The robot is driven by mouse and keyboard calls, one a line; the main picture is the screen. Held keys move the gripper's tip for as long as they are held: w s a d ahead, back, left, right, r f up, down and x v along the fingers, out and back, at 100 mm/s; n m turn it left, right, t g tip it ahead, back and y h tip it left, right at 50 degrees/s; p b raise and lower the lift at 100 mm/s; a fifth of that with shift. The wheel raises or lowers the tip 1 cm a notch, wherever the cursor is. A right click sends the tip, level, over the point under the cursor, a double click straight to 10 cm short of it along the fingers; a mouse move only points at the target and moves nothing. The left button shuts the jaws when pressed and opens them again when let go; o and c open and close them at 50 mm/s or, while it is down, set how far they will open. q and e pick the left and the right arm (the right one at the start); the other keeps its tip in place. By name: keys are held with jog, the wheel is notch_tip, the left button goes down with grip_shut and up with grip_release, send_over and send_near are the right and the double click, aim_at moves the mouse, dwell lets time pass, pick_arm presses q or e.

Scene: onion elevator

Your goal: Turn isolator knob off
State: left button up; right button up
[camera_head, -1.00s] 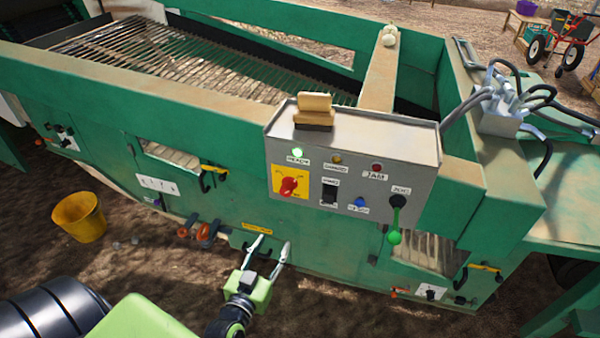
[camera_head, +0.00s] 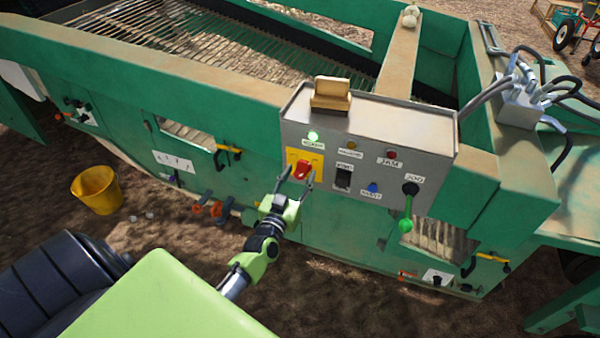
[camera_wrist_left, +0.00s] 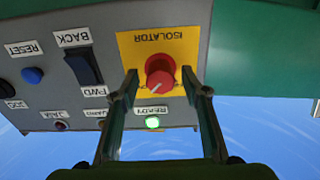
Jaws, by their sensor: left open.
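The red isolator knob (camera_head: 302,170) sits on a yellow plate (camera_head: 318,158) at the left of the grey control box (camera_head: 380,136). My left gripper (camera_head: 297,180) is open in front of it, with a finger on either side of the knob in the head view. In the left wrist view, which is upside down, the red knob (camera_wrist_left: 160,77) shows between the open fingertips (camera_wrist_left: 166,82), with its white pointer mark toward the lower left. I cannot tell whether the fingers touch the knob. My right gripper is not in view.
A lit green READY lamp (camera_head: 313,136) is above the knob. A black switch (camera_head: 343,178), a blue button (camera_head: 372,188) and a green-tipped lever (camera_head: 407,210) are to its right. A wooden block (camera_head: 331,94) sits on the box. A yellow bucket (camera_head: 97,189) stands on the ground.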

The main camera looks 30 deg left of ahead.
pick_arm(q)
jog(key=shift+w+a, duration=0.2)
jog(key=shift+w, duration=0.4)
jog(key=c, duration=1.1)
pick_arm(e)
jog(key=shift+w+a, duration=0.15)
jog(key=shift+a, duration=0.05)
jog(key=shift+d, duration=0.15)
pick_arm(q)
jog(key=n, duration=0.4)
jog(key=shift+f+n+b, duration=0.1)
jog(key=shift+n+b, duration=0.25)
jog(key=shift+n, duration=0.05)
jog(key=n, duration=0.3)
jog(key=shift+n+b, duration=0.3)
jog(key=shift+b, duration=0.05)
jog(key=n+b, duration=0.1)
jog(key=n, duration=0.4)
jog(key=shift+s+f, duration=0.1)
jog(key=shift+n+b, duration=0.65)
jog(key=shift+n, duration=1.45)
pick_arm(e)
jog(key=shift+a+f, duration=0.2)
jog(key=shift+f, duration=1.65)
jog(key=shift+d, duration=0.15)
